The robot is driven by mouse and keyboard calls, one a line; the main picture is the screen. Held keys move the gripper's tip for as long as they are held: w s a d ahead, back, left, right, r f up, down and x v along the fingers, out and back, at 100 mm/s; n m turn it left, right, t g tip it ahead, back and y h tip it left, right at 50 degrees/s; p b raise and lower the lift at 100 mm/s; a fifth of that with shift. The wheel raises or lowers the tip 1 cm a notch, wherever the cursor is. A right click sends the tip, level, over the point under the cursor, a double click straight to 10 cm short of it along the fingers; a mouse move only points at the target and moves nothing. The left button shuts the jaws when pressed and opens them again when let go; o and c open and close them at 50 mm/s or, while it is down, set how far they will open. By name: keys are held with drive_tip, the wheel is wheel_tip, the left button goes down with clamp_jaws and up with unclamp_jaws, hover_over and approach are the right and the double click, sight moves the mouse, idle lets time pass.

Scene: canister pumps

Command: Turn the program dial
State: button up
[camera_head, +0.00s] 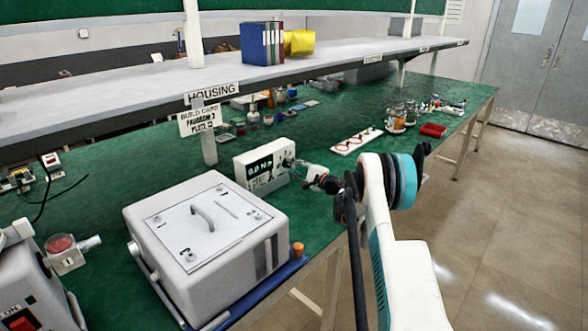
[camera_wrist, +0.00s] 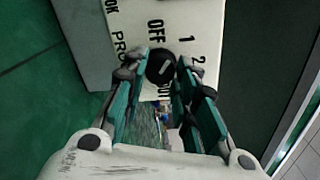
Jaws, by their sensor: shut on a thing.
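The program dial (camera_wrist: 160,69) is a round black knob with a short pale line on the front of a white box. The box (camera_head: 247,174) stands on the green bench in the head view, its dark display reading about 0.0 N. My gripper (camera_wrist: 161,62) is shut on the dial, a fingertip on each side. In the head view my gripper (camera_head: 291,164) reaches the box's face from the right and hides the dial. Marks OFF, 1 and 2 show around the dial in the wrist view. The fingers partly cover other print. Which mark the line points to I cannot tell.
A large grey housing (camera_head: 175,235) with a handled lid sits in a blue tray in front of the box. A sign (camera_head: 199,119) hangs from the shelf (camera_head: 130,93) above. A white plate with red rings (camera_head: 357,140) lies behind my arm.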

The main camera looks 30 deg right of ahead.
drive_tip(key=n, duration=0.3)
drive_tip(key=shift+n, duration=2.2)
drive_tip(key=o, duration=1)
drive_tip(key=shift+f, duration=0.1)
drive_tip(key=shift+o, duration=0.2)
drive_tip(key=v, duration=0.7)
drive_tip(key=shift+s, duration=0.2)
